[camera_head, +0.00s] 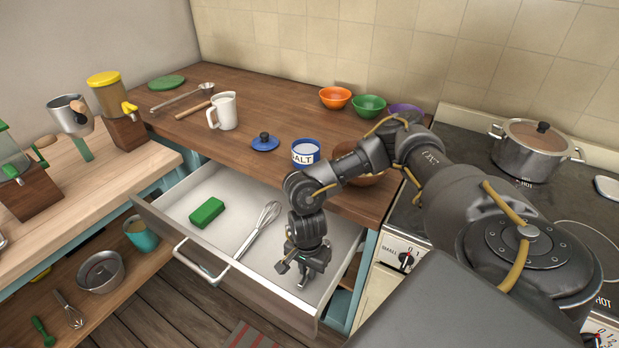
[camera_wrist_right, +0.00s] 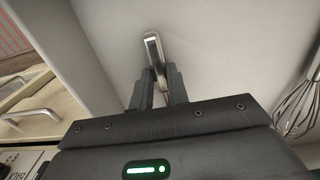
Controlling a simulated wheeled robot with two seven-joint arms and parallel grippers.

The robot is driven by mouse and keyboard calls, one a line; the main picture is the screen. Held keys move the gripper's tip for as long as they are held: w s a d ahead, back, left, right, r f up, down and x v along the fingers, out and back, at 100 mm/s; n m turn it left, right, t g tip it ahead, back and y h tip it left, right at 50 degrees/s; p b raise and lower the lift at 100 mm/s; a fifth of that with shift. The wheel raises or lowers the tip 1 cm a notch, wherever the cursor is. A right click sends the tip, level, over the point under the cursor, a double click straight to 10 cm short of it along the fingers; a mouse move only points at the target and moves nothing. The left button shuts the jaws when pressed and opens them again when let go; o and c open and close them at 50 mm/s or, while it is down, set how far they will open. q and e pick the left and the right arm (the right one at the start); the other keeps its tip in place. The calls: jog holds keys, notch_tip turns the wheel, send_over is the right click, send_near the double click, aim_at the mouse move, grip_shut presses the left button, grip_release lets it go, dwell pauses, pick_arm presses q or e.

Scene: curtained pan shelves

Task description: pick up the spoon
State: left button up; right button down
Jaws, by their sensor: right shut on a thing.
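The open drawer (camera_head: 180,212) holds my right gripper (camera_head: 304,272), which points down into its right part. In the right wrist view my right gripper (camera_wrist_right: 158,78) is shut on a thin silver handle, which I take to be the spoon (camera_wrist_right: 151,45); its slotted end sticks out past the fingertips. The rest of the spoon is hidden by the gripper, and in the head view I cannot make it out. My left gripper is not in view.
In the drawer a whisk (camera_head: 262,226) lies left of my right gripper, and a green block (camera_head: 207,212) lies farther left. The drawer's walls stand close around. The wooden counter (camera_head: 270,105) behind carries a mug (camera_head: 223,110), bowls and a salt pot (camera_head: 305,152).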

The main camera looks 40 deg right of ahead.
notch_tip(320, 180, up, 10)
jog(key=b, duration=0.1)
jog(key=shift+f, duration=0.25)
jog(key=c, duration=1.9)
grip_release()
jog(key=shift+c, duration=0.2)
grip_shut()
